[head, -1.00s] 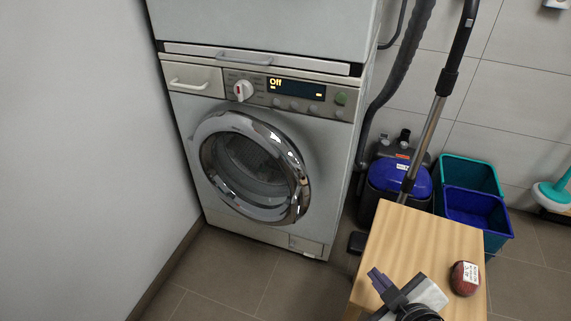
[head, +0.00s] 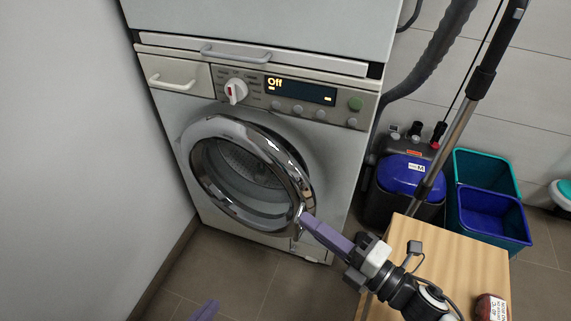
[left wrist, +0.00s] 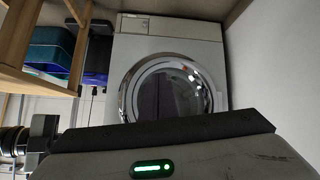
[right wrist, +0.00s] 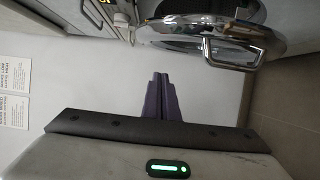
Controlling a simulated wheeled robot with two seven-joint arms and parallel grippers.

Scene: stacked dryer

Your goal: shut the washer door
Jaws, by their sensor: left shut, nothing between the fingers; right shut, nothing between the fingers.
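The washer (head: 330,150) stands under a second machine, its display reading "Off". Its round chrome-rimmed door (head: 292,160) looks slightly ajar, with its free edge on the right. The rim also shows in the left wrist view (left wrist: 213,92). In the right wrist view the door's rim and handle (right wrist: 232,54) stand out from the front. My right gripper (head: 305,217) is shut and empty, its tips at the lower right of the rim; I cannot tell whether they touch it. My left gripper (head: 207,308) is shut and empty, low in front of the washer; only its tips show in the head view.
A wooden table (head: 455,250) with a small dark red item (head: 490,307) stands at the lower right, under my right arm. A blue-lidded vacuum (head: 405,180) and stacked teal and blue baskets (head: 487,215) are behind it. A wall (head: 70,150) closes the left side. The floor before the washer is clear.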

